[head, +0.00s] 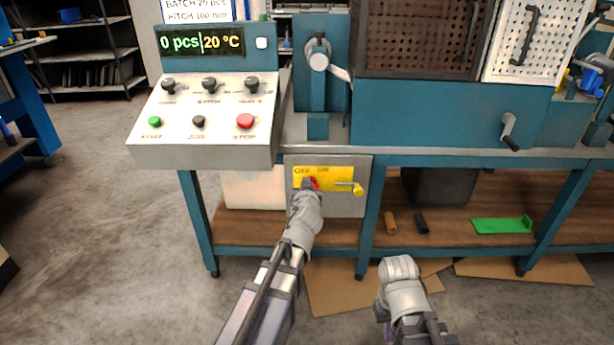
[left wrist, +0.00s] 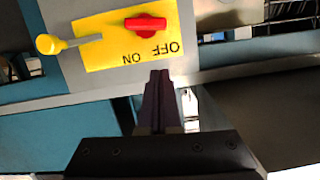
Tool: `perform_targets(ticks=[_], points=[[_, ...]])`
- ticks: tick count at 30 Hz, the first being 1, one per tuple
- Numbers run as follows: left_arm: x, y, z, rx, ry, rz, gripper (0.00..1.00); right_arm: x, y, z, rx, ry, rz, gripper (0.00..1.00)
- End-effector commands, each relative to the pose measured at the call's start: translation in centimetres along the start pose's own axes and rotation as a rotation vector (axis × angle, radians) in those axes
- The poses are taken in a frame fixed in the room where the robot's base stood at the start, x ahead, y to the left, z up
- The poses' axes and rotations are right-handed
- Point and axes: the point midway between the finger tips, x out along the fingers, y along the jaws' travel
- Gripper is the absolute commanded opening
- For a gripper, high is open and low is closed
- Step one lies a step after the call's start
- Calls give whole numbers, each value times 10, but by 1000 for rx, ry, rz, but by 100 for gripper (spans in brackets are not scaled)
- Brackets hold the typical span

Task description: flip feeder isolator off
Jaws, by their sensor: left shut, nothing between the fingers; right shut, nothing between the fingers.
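The feeder isolator is a yellow plate (head: 340,174) marked OFF and ON, on a grey box under the bench. Its red handle (head: 313,183) is partly hidden by my left gripper (head: 308,187). In the left wrist view the plate (left wrist: 100,52) is upside down and the red handle (left wrist: 146,24) lies level across it. A rod with a yellow knob (head: 358,189) sticks out at the plate's right side. My left gripper is shut and empty, its tips (left wrist: 161,75) by the lettering, apart from the handle in that view. My right gripper (head: 398,267) is shut and empty, low in front of the bench.
A control panel (head: 205,115) with knobs and buttons stands above and left; its display reads 0 pcs, 20 °C. The bench's teal leg (head: 370,220) is right of the isolator box. A green piece (head: 500,225) lies on the lower shelf. The floor at left is clear.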

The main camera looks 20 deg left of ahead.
Motion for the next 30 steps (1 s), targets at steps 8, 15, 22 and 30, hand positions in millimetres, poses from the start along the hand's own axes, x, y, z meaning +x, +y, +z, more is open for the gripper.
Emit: perform_targets(ticks=[8, 15, 22, 30], points=[[-51, 1, 0, 0, 0, 1, 0, -12, 2, 1, 3, -1, 2, 0], [-53, 2, 0, 0, 0, 1, 0, -12, 2, 1, 3, -1, 2, 0], [-53, 2, 0, 0, 0, 1, 0, -12, 2, 1, 3, -1, 2, 0], [-73, 15, 52, 58, -235, -51, 0, -12, 2, 1, 3, -1, 2, 0]])
